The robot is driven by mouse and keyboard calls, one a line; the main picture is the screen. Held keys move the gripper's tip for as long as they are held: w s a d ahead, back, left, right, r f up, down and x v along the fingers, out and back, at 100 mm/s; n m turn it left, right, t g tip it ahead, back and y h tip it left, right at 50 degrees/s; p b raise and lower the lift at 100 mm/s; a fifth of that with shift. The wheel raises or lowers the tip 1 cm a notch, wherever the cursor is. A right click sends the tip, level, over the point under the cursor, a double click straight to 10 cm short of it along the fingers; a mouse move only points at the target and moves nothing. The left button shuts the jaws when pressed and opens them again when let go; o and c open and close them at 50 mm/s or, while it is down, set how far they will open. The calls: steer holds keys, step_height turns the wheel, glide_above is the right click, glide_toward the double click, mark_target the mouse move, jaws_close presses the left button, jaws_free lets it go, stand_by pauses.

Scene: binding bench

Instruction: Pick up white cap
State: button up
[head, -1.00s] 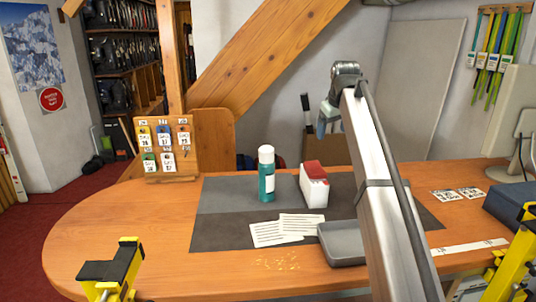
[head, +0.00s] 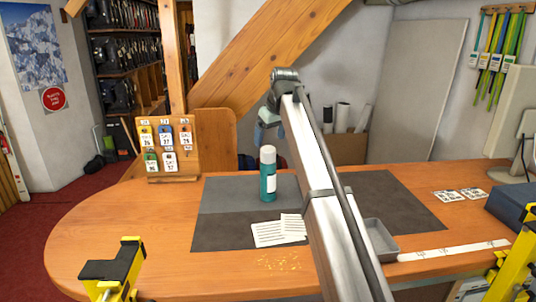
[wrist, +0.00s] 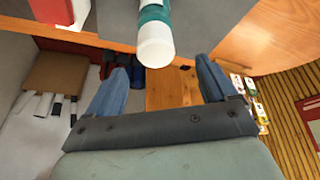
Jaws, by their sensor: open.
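The white cap (head: 267,153) sits on top of a teal bottle (head: 268,184) that stands upright on the grey mat (head: 222,194). In the wrist view the white cap (wrist: 155,46) shows at the top middle, beyond and between my fingertips, with part of the teal bottle (wrist: 153,13) above it. My gripper (wrist: 160,80) is open and empty, its two blue fingers spread apart. In the head view my gripper (head: 268,118) is above the cap's level and apart from it. My arm hides part of the mat.
A grey tray (head: 381,240) is partly behind my arm. Printed cards (head: 268,234) lie before the bottle. A wooden tag board (head: 168,148) stands at left. Yellow clamps (head: 112,272) stand at the front corners. The table's left part is clear.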

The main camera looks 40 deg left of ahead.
mark_target(268, 148)
steer(key=shift+w+x, duration=0.15)
steer(key=shift+x, duration=1.8)
steer(key=shift+w+x, duration=0.1)
steer(key=shift+x, duration=1.85)
steer(key=c, duration=1.1)
steer(key=shift+r, duration=0.1)
steer(key=r, duration=0.9)
steer(key=shift+w+a+r, duration=0.2)
steer(key=shift+w+r, duration=0.05)
steer(key=shift+r, duration=0.05)
steer(key=shift+r+g+h, duration=0.25)
steer(key=shift+g+h, duration=0.05)
steer(key=shift+f, duration=2.8)
